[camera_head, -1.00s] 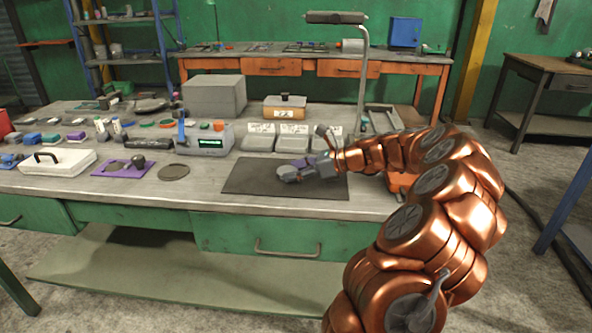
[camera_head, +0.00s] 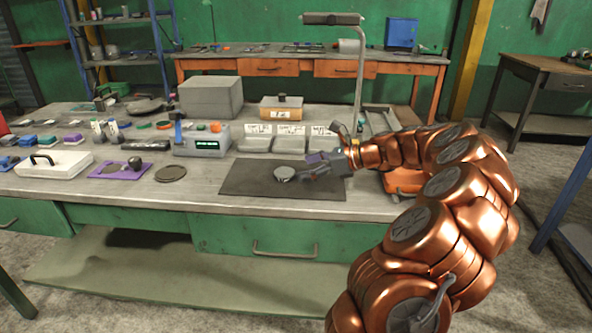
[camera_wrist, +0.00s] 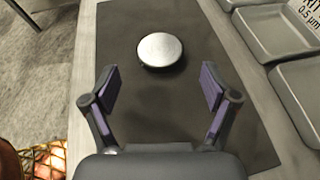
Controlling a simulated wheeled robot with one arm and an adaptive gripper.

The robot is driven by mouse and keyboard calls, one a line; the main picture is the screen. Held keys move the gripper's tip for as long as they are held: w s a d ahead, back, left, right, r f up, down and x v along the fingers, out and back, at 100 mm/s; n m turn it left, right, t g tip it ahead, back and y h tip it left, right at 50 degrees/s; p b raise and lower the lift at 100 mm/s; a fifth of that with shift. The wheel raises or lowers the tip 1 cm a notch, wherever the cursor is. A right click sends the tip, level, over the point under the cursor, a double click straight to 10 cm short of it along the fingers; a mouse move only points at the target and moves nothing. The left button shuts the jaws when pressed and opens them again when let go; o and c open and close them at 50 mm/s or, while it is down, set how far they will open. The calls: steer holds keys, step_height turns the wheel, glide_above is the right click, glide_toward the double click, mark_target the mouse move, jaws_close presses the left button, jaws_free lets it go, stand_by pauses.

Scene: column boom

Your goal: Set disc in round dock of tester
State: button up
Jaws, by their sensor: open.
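A silver disc (camera_head: 284,174) lies flat on the dark mat (camera_head: 245,178) on the workbench. In the wrist view the disc (camera_wrist: 160,50) lies beyond the fingertips, roughly centred between them and apart from both. My gripper (camera_head: 306,172) is open and empty, just right of the disc, low over the mat. Its purple-padded fingers also show in the wrist view (camera_wrist: 160,88). The tester (camera_head: 203,142) appears to be the grey box with a green display, behind and left of the mat. I cannot make out its round dock.
Grey labelled bins (camera_head: 289,140) stand behind the mat. A dark round plate (camera_head: 171,173), a purple plate with a knob (camera_head: 118,169) and a white handled case (camera_head: 53,164) lie to the left. A lamp post (camera_head: 359,80) rises behind my arm. The bench's front strip is clear.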

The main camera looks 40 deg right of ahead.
steer(key=v, duration=0.7)
steer(key=shift+s+d+r, duration=0.1)
steer(key=shift+s+d, duration=0.1)
